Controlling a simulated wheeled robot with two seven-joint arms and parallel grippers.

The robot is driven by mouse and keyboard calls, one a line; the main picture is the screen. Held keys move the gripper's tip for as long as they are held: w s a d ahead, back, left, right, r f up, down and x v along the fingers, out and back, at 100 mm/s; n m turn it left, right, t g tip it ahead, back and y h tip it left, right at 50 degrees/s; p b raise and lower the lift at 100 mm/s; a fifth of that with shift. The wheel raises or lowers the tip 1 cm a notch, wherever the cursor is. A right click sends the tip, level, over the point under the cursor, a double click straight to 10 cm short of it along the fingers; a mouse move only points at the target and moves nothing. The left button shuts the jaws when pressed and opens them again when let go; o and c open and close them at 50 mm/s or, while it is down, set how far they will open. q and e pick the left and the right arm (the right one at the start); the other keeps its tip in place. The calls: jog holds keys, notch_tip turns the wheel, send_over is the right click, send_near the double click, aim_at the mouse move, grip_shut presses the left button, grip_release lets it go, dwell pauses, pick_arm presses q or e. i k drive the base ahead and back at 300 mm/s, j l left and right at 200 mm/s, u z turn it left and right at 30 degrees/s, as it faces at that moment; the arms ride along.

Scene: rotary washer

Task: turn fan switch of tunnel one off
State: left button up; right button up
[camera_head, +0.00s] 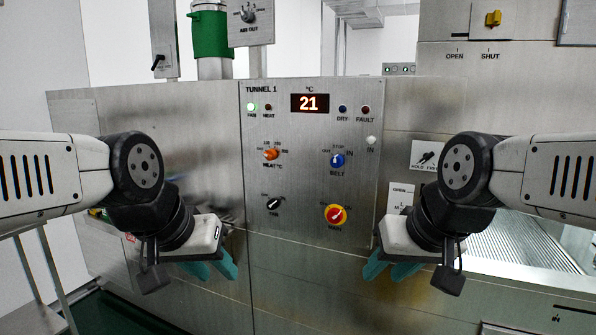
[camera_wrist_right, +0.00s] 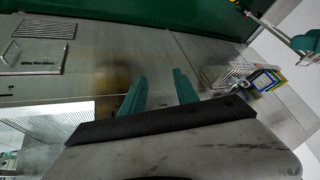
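The Tunnel 1 control panel (camera_head: 310,225) is upright in the middle of the head view. The fan switch (camera_head: 273,203) is a small black rotary knob with a light pointer mark, at the panel's lower left. The fan lamp (camera_head: 251,107) above it glows green. My left gripper (camera_head: 213,271) is open and empty, below and left of the fan switch, apart from the panel. My right gripper (camera_head: 388,271) is open and empty, below and right of the panel. Its teal fingers also show apart in the right wrist view (camera_wrist_right: 160,90). The fan switch is not hidden.
An orange heat knob (camera_head: 271,154) is just above the fan switch. A blue belt knob (camera_head: 337,160) and a red-and-yellow main switch (camera_head: 335,215) are to its right. The display (camera_head: 309,103) reads 21. A conveyor opening (camera_head: 520,245) is at right. The space before the panel is clear.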

aim_at(273, 204)
jog(key=i+l+u, duration=0.1)
jog(key=u, duration=0.4)
jog(key=l+u, duration=0.15)
jog(key=u, duration=0.35)
jog(key=i+l+u, duration=0.1)
jog(key=u, duration=0.35)
jog(key=l, duration=0.05)
